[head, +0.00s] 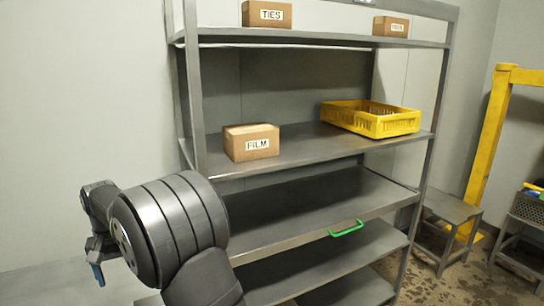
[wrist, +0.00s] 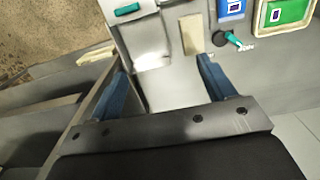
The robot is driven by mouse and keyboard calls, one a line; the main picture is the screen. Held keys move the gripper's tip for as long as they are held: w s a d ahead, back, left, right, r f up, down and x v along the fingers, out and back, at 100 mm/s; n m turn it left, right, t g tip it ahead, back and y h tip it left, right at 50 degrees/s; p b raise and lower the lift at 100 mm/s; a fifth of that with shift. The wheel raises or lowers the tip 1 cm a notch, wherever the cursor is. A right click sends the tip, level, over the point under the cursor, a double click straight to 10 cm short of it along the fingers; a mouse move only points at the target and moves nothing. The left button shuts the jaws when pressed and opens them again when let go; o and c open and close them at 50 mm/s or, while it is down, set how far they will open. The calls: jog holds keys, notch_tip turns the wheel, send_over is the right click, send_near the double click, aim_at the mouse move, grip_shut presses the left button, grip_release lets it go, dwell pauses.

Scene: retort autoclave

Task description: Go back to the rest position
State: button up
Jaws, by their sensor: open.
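My gripper shows in the wrist view (wrist: 165,85) with its two blue fingers spread wide apart and nothing between them. In the head view my arm is at the lower left, in front of the shelf rack, and a blue fingertip (head: 97,274) shows at its left side. The gripper is apart from the shelf boards there.
A grey shelf rack (head: 310,205) holds a FILM box (head: 251,142), a yellow crate (head: 372,118), a TIES box (head: 267,13) and another box (head: 391,27). A yellow post (head: 488,140) and a stool (head: 450,212) stand right.

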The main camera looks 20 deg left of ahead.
jog(key=w+d+r, duration=0.2)
jog(key=w+r, duration=0.3)
jog(key=r, duration=0.2)
notch_tip(320, 180, down, 20)
jog(key=shift+d, duration=0.2)
jog(key=shift+s+r, duration=0.1)
jog(key=o, duration=0.5)
jog(key=s+a+r, duration=0.6)
jog(key=a, duration=0.3)
jog(key=s+a+r, duration=0.5)
jog(key=a+r, duration=0.1)
jog(key=a, duration=0.2)
notch_tip(320, 180, down, 10)
jog(key=shift+a+r, duration=0.1)
